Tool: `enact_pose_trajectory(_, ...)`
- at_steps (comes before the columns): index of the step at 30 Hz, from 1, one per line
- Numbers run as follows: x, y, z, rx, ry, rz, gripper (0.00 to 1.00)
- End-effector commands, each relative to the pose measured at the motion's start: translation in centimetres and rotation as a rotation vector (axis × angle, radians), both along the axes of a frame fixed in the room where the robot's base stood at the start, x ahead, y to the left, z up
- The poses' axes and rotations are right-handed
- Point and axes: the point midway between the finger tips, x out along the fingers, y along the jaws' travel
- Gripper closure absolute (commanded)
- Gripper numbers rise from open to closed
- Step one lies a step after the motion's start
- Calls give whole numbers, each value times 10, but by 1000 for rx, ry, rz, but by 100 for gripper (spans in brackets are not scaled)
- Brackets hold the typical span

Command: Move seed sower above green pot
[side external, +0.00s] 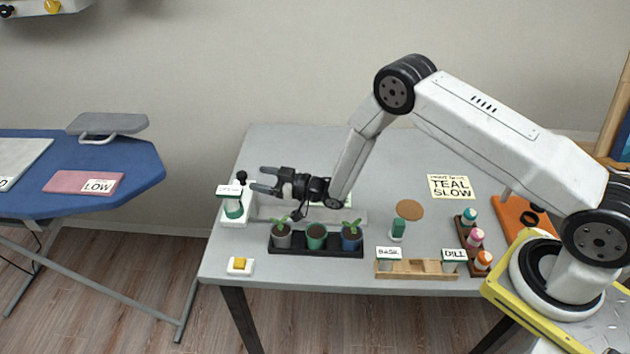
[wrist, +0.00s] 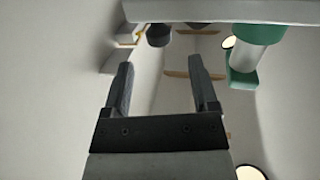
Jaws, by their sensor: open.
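A white stand with a green-and-clear hopper (side external: 233,209), a label plate and a black knob (side external: 241,176) is at the table's left end; it looks like the seed sower. My gripper (side external: 262,179) is level, pointing left, with open, empty jaws just right of the knob. In the wrist view my open fingers (wrist: 158,85) have nothing between them; a green and white part (wrist: 250,60), apparently the sower, is at upper right. The green pot (side external: 317,238) stands in the middle of a black tray (side external: 316,252), between a grey pot (side external: 282,238) and a blue pot (side external: 351,239), each with a seedling.
A pale rail-like strip (side external: 345,217) runs behind the pots. A yellow button on a white base (side external: 240,266) is at front left. A teal block (side external: 398,229), a wooden rack (side external: 416,270) and several capped bottles (side external: 476,238) stand to the right. A card (side external: 451,187) reads "TEAL SLOW".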

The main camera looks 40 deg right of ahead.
Motion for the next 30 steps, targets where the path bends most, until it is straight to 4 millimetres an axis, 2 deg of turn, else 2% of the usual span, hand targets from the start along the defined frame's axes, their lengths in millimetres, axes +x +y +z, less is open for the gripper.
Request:
enact_pose_trajectory(8,8,5,0,-2,-1,-1,25)
enact_pose_trajectory(30,61,38,0,-2,1,-1,25)
